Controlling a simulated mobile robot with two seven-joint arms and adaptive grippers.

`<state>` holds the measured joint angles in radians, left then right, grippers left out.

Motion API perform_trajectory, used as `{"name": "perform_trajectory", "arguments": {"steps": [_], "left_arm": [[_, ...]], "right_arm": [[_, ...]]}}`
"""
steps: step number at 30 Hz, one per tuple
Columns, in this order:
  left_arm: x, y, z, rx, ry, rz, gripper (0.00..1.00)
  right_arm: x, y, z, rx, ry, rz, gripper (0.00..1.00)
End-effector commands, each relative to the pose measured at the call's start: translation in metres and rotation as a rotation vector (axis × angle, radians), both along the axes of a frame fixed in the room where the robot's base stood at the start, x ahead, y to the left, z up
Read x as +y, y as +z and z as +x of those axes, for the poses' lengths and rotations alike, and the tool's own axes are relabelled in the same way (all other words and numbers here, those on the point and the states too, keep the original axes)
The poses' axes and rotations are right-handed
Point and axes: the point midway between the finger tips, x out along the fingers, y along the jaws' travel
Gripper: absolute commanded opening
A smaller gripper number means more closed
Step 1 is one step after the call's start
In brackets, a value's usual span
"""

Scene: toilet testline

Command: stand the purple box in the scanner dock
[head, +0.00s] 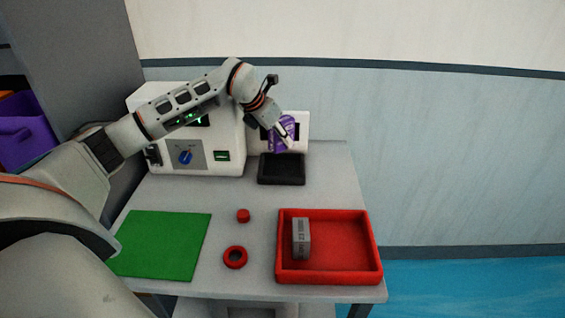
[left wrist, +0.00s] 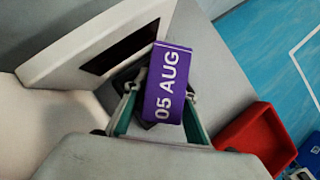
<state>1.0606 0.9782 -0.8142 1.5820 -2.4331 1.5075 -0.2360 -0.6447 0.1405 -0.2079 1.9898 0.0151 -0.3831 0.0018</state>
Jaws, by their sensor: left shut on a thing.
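The purple box (head: 281,133) is held in my left gripper (head: 283,129), above the scanner dock at the back of the table. In the left wrist view the purple box (left wrist: 168,84) shows white print, "05 AUG", and sits between the two fingers of my left gripper (left wrist: 158,108). The scanner dock has a black tray (head: 282,170) in front of a white upright panel (head: 301,124) with a dark window. The panel (left wrist: 88,42) also shows in the left wrist view. The box appears apart from the tray, which it partly hides in the wrist view. My right gripper is not in view.
A white machine (head: 222,150) with a blue knob stands left of the dock. A red tray (head: 345,272) at the front right holds a grey box (head: 301,238). A green mat (head: 163,243), a red ring (head: 235,257) and a small red cylinder (head: 243,215) lie on the table.

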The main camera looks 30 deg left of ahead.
Motion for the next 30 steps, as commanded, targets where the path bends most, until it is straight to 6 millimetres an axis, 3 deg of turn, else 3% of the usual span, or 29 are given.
{"name": "perform_trajectory", "arguments": {"steps": [3, 13, 20, 30], "left_arm": [[0.0, -0.027, 0.0, 0.002, -0.001, 0.001, 0.01], [0.0, -0.052, 0.0, 0.0, 0.0, 0.0, 0.01], [0.0, -0.084, 0.0, 0.001, 0.0, -0.001, 0.01], [0.0, -0.087, 0.0, -0.001, 0.001, 0.001, 0.01]], "right_arm": [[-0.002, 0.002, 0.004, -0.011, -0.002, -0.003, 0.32], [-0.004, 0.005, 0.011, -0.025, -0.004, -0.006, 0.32], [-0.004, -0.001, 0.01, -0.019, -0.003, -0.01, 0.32], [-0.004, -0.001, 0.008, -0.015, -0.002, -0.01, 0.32]]}}
